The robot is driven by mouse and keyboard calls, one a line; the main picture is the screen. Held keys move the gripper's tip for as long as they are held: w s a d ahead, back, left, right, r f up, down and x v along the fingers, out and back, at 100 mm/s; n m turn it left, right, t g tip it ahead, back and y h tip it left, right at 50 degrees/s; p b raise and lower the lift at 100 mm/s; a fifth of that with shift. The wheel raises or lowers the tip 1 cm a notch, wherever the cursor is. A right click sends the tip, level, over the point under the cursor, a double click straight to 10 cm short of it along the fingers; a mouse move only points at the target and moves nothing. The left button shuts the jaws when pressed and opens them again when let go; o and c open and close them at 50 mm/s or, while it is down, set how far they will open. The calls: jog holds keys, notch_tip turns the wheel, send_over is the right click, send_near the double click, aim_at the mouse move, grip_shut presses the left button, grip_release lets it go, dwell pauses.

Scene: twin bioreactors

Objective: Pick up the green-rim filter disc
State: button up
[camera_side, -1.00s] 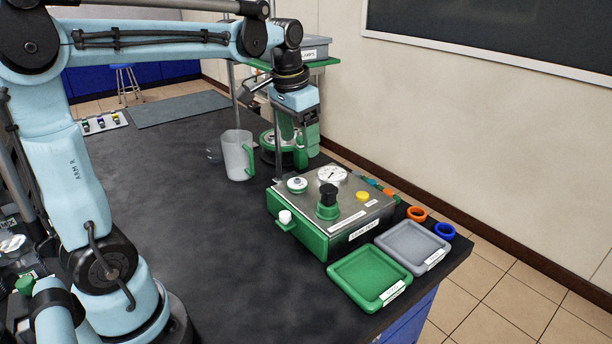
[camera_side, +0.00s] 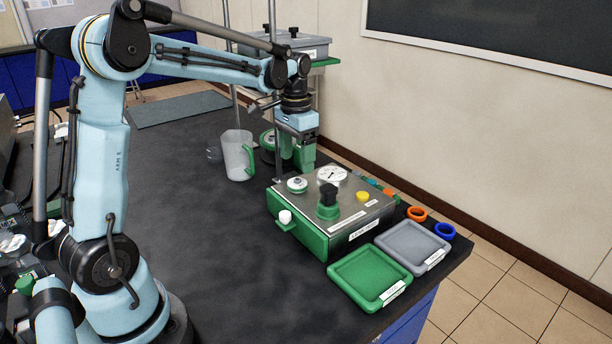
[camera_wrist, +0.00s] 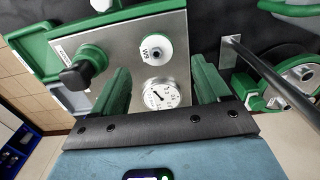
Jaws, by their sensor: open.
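The green-rim filter disc (camera_side: 297,184) looks like a small pale round disc with green showing. It lies on the back left of the metal-topped green box (camera_side: 335,235), and in the wrist view the disc (camera_wrist: 153,48) sits beyond the gauge. My gripper (camera_side: 304,168) is over the far side of the box, behind the disc and its neighbouring gauge. In the wrist view my gripper (camera_wrist: 163,78) is open and empty, its green fingers on either side of the gauge in the picture. The disc is apart from the fingers.
The box top also carries a pressure gauge (camera_side: 332,176), a black-topped green knob (camera_side: 327,203) and a yellow button (camera_side: 362,196). A clear jug (camera_side: 237,158) and a stand's rod (camera_wrist: 265,75) are close by. Green (camera_side: 368,278) and grey (camera_side: 412,246) trays lie in front.

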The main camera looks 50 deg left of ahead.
aim_at(297, 179)
jog(key=shift+s+d+f, duration=0.1)
jog(key=shift+d+f, duration=0.05)
jog(key=shift+f, duration=1.25)
jog(key=shift+s+d+f, duration=0.1)
jog(key=shift+f, duration=1.25)
jog(key=c, duration=1)
jog(key=shift+r, duration=0.1)
